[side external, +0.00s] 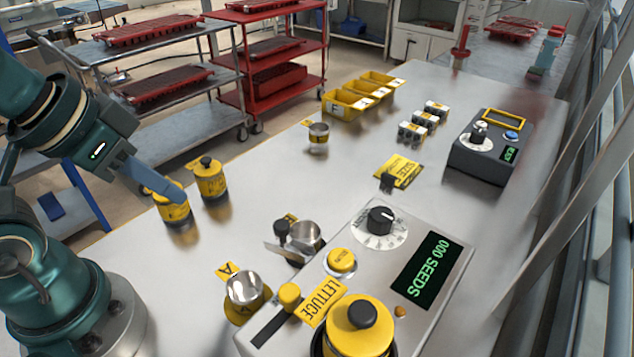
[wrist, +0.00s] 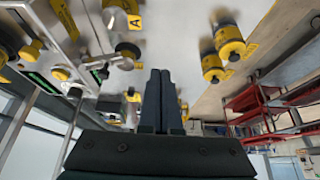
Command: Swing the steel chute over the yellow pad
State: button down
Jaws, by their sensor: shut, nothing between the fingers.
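A steel chute (side external: 303,236) with a round cup-like mouth and a black knob (side external: 282,230) sits beside the seed counter (side external: 455,246). Near it, at the counter's front left corner, a steel cup (side external: 244,287) sits over a round yellow pad (side external: 240,313) beside a yellow tag marked A (side external: 228,270). The cup hides much of this pad. The chute mouth is apart from the pad. My gripper (side external: 178,196) is shut and empty, by the nearer of two yellow pots; contact cannot be told. Its closed fingers (wrist: 161,88) also show in the wrist view.
Two yellow black-knobbed pots (side external: 210,181) stand at the table's left. A larger yellow lidded hopper (side external: 352,335) stands on the counter's front. Another steel cup (side external: 318,131), yellow bins (side external: 347,104) and a grey control box (side external: 484,155) are farther back. The bench middle is largely clear.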

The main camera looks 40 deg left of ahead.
dwell(0.4)
jog(key=c, duration=1)
grip_release()
jog(key=shift+s, duration=0.1)
jog(key=o, duration=0.3)
jog(key=shift+r, duration=0.25)
jog(key=r+m+g, duration=0.1)
jog(key=m+g, duration=0.2)
jog(key=g, duration=0.2)
send_over(281, 224)
jog(key=shift+a, duration=0.15)
jog(key=shift+f+g, duration=0.3)
jog(key=shift+f, duration=2.4)
grip_shut()
